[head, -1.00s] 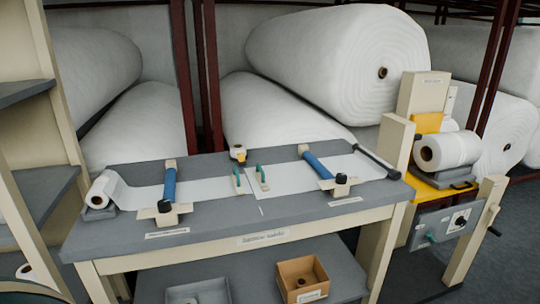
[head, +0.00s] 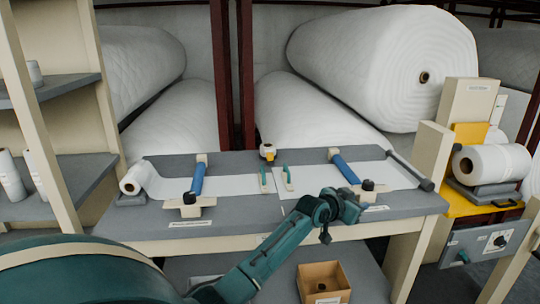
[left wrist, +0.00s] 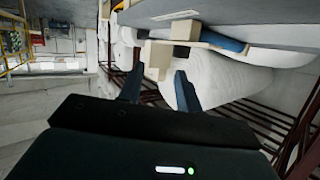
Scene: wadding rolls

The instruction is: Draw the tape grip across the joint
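The yellow tape grip (head: 267,152) with a pale roll on top stands at the back middle of the bench, behind the joint. The joint (head: 276,186) is where the left white sheet (head: 235,184) and right white sheet (head: 312,181) meet. Green handles (head: 264,181) (head: 287,178) lie on either side of it. My left gripper (head: 350,207) is at the bench's front, near the right clamp knob (head: 368,185), away from the tape grip. My right gripper is not in view.
Blue bars (head: 198,178) (head: 345,168) cross the sheets. A small white roll (head: 139,178) sits at the bench's left end. A dark bar (head: 410,171) lies at the right end. A shelf (head: 60,180) stands left, a yellow machine (head: 474,202) right. A cardboard box (head: 323,283) is below.

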